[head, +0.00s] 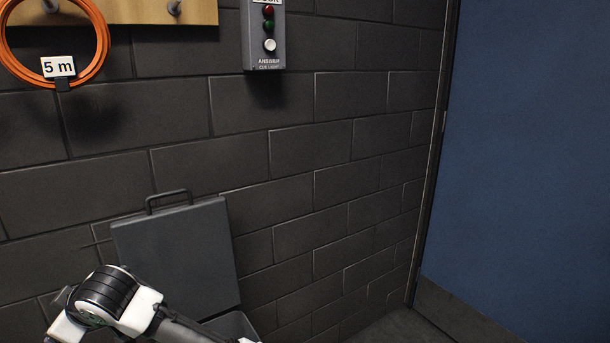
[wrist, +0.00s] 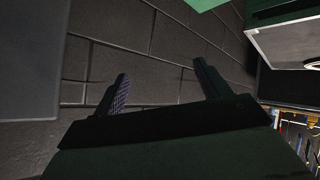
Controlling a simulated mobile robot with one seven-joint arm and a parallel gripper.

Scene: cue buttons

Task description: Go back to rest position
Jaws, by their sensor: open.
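My gripper (wrist: 163,88) shows in the wrist view with its two fingers spread apart. Nothing is between them, and dark block wall lies behind. In the head view my arm shows at the lower left, in front of the grey box, and the fingertips cannot be made out there.
A grey button box (head: 264,38) with red and green parts and a white button hangs on the wall. An orange coil (head: 102,40) tagged 5 m hangs at upper left. A grey box's raised lid (head: 180,255) stands behind my arm. A blue panel (head: 530,150) fills the right.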

